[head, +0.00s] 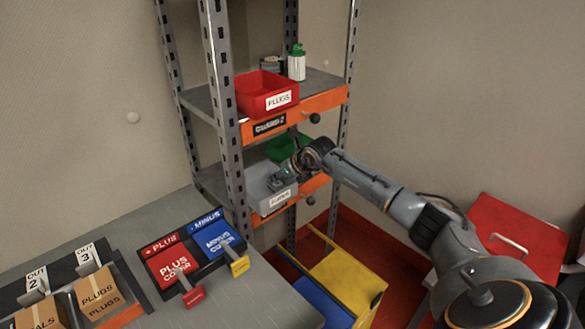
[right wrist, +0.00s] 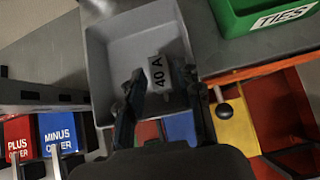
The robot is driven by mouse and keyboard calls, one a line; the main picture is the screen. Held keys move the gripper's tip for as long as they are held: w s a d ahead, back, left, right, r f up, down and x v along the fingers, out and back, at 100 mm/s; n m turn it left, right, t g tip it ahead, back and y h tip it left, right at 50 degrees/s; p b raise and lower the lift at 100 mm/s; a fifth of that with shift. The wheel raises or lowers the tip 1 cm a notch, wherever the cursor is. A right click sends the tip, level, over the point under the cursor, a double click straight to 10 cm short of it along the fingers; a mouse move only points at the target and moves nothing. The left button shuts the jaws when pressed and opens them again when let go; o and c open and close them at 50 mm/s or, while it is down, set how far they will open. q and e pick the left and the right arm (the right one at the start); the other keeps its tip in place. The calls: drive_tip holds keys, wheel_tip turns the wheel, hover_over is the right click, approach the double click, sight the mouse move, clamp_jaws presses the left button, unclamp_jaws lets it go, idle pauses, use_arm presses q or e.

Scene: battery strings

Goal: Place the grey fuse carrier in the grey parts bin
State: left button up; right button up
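The grey parts bin (head: 258,190) stands on the lower shelf; its white label is too small to read. My right gripper (head: 284,180) is over this bin. In the right wrist view the bin (right wrist: 101,70) lies beneath my right gripper (right wrist: 163,72). The grey fuse carrier (right wrist: 159,74), marked "40 A", shows between the spread fingertips, within the bin's outline. A gap shows between it and the left-hand finger, so the gripper looks open. Whether the carrier rests on the bin floor is hard to tell. My left gripper is not in view.
A green bin (head: 288,147) marked "TIES" in the wrist view stands beside the grey bin. A rack upright (head: 226,110) stands left of the grey bin.

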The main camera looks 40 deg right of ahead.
drive_tip(key=b+v, duration=0.2)
drive_tip(key=v, duration=0.7)
drive_tip(key=shift+s+r, duration=0.25)
drive_tip(key=shift+s, duration=0.05)
drive_tip(key=shift+s+f, duration=0.1)
